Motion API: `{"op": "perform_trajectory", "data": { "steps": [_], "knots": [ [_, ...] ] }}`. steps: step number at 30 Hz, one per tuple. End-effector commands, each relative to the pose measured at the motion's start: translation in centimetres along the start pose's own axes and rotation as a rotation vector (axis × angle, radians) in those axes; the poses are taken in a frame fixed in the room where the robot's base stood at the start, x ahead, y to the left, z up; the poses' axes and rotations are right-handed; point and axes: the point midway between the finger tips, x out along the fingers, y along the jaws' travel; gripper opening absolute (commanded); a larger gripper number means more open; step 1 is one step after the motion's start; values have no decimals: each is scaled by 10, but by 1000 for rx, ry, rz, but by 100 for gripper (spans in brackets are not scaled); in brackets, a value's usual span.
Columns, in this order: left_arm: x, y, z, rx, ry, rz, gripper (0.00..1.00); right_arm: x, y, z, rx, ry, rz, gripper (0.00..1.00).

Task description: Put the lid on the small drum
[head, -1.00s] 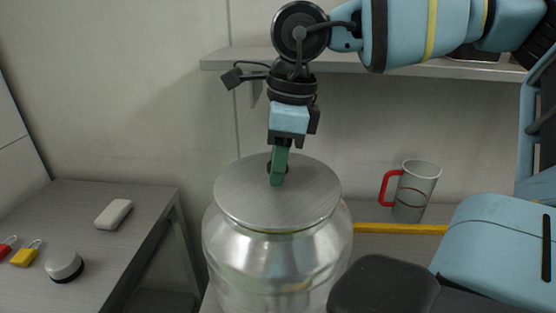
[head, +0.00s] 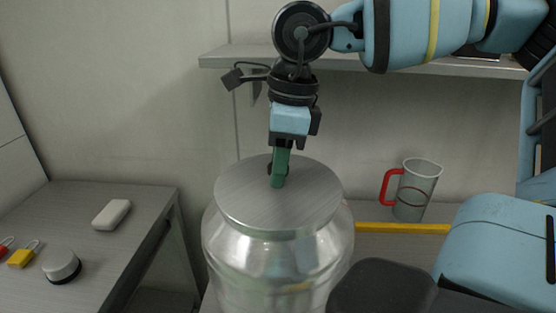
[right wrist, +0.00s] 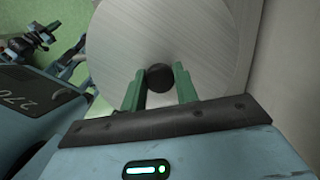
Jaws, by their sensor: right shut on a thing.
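The lid (head: 310,205) is a flat round grey metal disc with a dark knob. It lies over the drum's mouth and looks level; whether it is fully seated I cannot tell. My right gripper (head: 279,180) comes down from above with green fingers and is shut on the lid's knob. In the right wrist view the black knob (right wrist: 160,78) sits between the fingers, with the lid (right wrist: 205,35) behind it. My left gripper is not in view.
A clear mug with a red handle (head: 417,190) stands behind the drum at right, near a yellow strip (head: 400,228). A wall shelf (head: 225,60) runs behind my right arm. The left table (head: 120,240) holds a white block (head: 111,214), a round knob-like thing (head: 61,266) and padlocks (head: 24,255).

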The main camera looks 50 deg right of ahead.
Motion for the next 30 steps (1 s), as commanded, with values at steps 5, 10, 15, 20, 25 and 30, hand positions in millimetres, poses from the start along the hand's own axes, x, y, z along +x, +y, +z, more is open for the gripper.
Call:
{"op": "perform_trajectory", "data": {
  "steps": [5, 10, 15, 20, 25, 30],
  "knots": [
    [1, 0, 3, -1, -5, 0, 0, 3, 0, 0, 0, -1, 0, 0],
    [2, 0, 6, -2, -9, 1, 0, 6, 0, -1, 0, -1, 0, 0],
    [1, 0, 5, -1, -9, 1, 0, 5, 0, -1, 0, -2, -1, 39],
    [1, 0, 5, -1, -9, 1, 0, 5, 0, -1, 0, 0, 0, 39],
    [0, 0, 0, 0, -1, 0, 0, -4, 0, -1, 1, -2, -3, 39],
    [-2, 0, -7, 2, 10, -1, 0, -16, 0, -1, 0, -2, -2, 39]
  ]
}}
